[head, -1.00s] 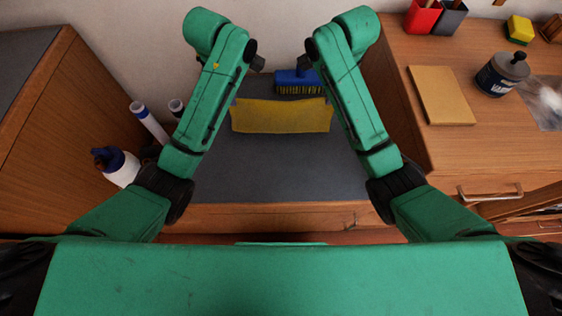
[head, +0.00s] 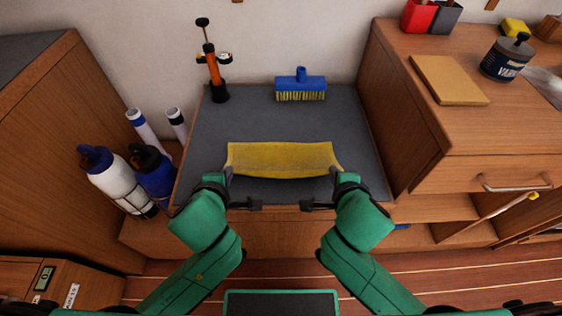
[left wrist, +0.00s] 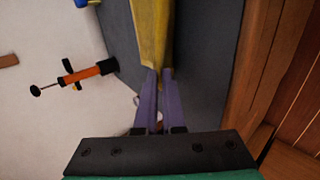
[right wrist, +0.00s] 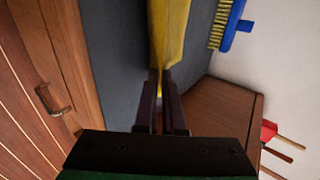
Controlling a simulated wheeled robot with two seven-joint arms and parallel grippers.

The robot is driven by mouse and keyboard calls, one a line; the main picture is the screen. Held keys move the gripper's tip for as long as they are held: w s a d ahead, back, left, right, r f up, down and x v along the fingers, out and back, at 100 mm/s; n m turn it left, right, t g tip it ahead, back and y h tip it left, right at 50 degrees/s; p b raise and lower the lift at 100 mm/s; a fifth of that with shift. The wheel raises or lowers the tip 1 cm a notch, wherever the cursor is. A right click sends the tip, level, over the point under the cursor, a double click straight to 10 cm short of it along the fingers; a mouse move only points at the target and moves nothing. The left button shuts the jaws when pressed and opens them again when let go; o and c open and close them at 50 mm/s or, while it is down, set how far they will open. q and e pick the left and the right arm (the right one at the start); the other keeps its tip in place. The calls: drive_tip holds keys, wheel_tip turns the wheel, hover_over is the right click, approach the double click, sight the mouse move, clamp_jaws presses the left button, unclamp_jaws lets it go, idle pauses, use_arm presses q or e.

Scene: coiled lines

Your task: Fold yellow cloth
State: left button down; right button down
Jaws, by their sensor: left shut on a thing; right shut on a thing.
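The yellow cloth (head: 284,159) is stretched between my two grippers over the dark grey bench top. Its near edge sags between the two held corners. My left gripper (head: 229,172) is shut on its left near corner; the left wrist view shows the cloth (left wrist: 152,30) pinched between the fingertips (left wrist: 158,72). My right gripper (head: 341,171) is shut on its right near corner; the right wrist view shows the cloth (right wrist: 168,30) between those fingertips (right wrist: 160,74). I cannot tell how much of the cloth touches the bench.
A blue brush (head: 300,85) and an orange pump (head: 213,70) stand at the back of the grey top (head: 250,110). Bottles (head: 115,180) and rolled tubes stand left of it. A higher wooden counter (head: 440,130) with a tin (head: 505,60) bounds the right.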

use_arm(q)
drive_tip(key=shift+s+f+t, duration=0.25)
drive_tip(key=shift+t, duration=0.05)
use_arm(e)
drive_tip(key=shift+s+f, duration=0.25)
drive_tip(key=shift+t, duration=0.3)
use_arm(q)
drive_tip(key=c, duration=0.7)
unclamp_jaws()
use_arm(e)
drive_tip(key=c, duration=0.7)
unclamp_jaws()
use_arm(q)
drive_tip(key=shift+r, duration=0.15)
use_arm(e)
drive_tip(key=shift+r, duration=0.15)
